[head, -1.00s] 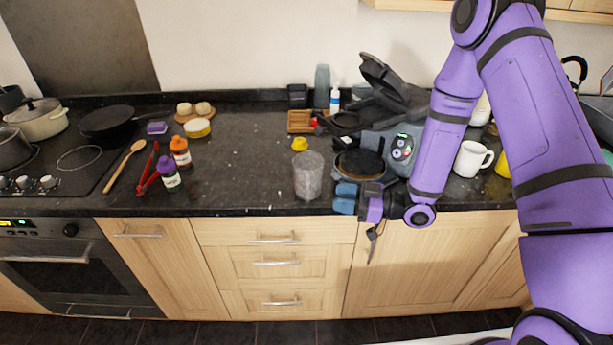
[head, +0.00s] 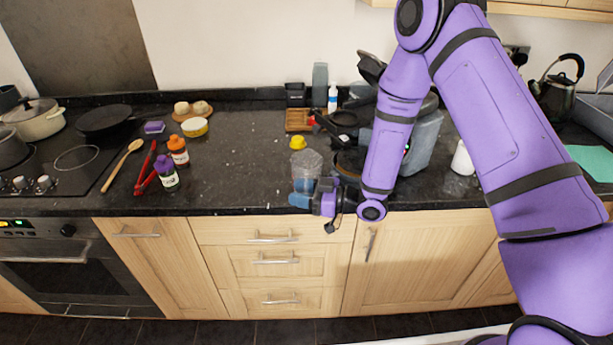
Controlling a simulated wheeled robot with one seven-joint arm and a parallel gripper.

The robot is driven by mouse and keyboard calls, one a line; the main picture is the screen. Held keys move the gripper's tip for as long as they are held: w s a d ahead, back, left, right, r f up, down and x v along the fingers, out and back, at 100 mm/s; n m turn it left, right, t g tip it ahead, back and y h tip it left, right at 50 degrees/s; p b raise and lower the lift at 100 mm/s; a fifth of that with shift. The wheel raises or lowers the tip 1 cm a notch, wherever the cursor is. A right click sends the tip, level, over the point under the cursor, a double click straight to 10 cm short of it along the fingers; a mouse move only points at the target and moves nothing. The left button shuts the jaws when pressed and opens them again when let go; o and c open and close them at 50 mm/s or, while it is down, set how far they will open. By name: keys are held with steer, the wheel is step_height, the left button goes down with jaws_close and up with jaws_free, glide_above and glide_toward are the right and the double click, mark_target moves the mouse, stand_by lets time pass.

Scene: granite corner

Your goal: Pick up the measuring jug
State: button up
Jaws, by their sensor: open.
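The measuring jug (head: 307,161) is a clear, greyish cup standing upright near the front edge of the dark counter, right of centre. My gripper (head: 302,193) is open at the jug, its blue fingers overlapping the jug's lower part in the head view. One finger shows in front of the jug and the other shows behind or through its clear wall. I cannot tell whether the fingers touch it. The jug's lower front is partly hidden.
A yellow object (head: 298,142) sits just behind the jug. Counter between is clear.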

steer(key=shift+w+a, duration=0.1)
steer(key=shift+a, duration=0.05)
jaws_close()
steer(key=shift+r, duration=0.1)
